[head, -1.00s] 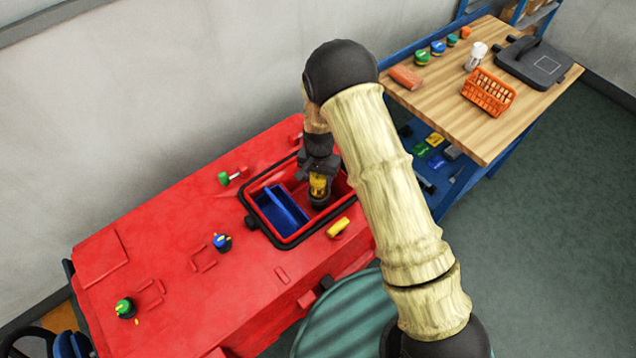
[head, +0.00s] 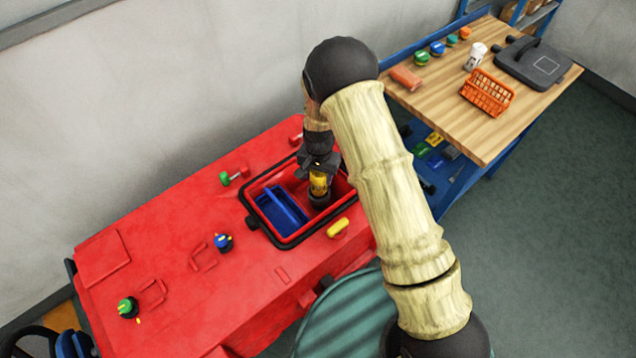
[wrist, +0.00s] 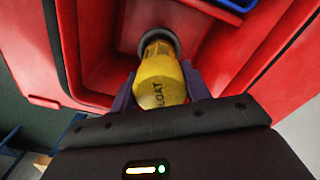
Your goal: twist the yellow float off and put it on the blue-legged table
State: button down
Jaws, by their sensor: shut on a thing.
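The yellow float (wrist: 160,78), lettered "FLOAT", stands in the open hatch of the red tank (head: 160,260). My gripper (wrist: 160,90) is shut on the float, with a finger on each side of it. In the wrist view the float's far end meets a round grey fitting (wrist: 158,40); I cannot tell whether the two are still joined. In the head view the float (head: 319,183) shows under my gripper at the right of the hatch. The blue-legged table (head: 440,125) has a wooden top and stands at the back right.
A blue tray (head: 280,209) sits in the hatch left of the float. Green and blue caps and a yellow handle (head: 338,228) stick up from the tank. An orange basket (head: 488,92), a black case (head: 538,64), a white bottle (head: 475,57) and small parts occupy the tabletop; its front-left part is clear.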

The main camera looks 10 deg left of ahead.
jog(key=shift+r+p, duration=1.4)
jog(key=shift+r, duration=0.8)
jog(key=shift+r, duration=0.1)
